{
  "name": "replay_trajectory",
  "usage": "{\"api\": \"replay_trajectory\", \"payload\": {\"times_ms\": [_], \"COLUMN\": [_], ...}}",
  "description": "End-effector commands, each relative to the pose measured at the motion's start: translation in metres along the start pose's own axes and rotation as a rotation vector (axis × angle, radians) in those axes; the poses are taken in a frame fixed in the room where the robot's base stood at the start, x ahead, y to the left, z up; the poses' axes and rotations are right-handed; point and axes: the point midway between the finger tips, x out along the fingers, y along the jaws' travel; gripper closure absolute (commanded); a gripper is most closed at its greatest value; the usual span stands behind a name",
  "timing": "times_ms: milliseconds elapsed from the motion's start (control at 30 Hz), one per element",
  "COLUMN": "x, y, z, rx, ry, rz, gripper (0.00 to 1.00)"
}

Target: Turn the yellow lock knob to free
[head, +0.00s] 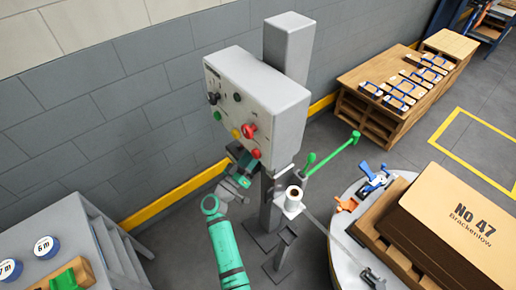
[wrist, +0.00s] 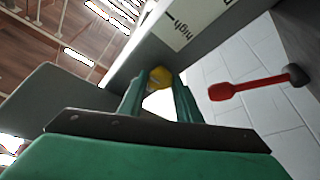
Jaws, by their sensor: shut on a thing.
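The yellow knob (wrist: 160,77) shows in the wrist view between my gripper's two green fingers, beside the grey face with a "high" label (wrist: 178,30). My gripper (wrist: 160,88) is shut on it, with a finger on each side. The fingers hide part of the knob, and I cannot read which way it is turned. In the head view my gripper (head: 242,157) is at the lower edge of the grey control box (head: 268,92).
A red lever (wrist: 245,88) is close on the right in the wrist view. A round table (head: 345,214) with a carton stands right.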

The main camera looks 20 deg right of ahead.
Motion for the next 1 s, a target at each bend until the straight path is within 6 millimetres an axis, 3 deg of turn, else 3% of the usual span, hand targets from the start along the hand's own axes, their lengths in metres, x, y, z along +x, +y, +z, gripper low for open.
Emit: {"api": "replay_trajectory", "payload": {"times_ms": [67,100,167,567,1000], "x": [-0.001,-0.001,-0.001,-0.008,-0.081], "y": [0.001,0.002,0.001,0.001,0.002], "z": [0.005,0.005,0.005,0.003,0.004], "rx": [-0.004,-0.004,-0.004,-0.003,-0.005], "ry": [-0.007,-0.007,-0.006,-0.003,-0.005], "rz": [0.004,0.004,0.003,0.002,0.004], "gripper": [0.92,0.60,0.51,0.51,0.51]}}
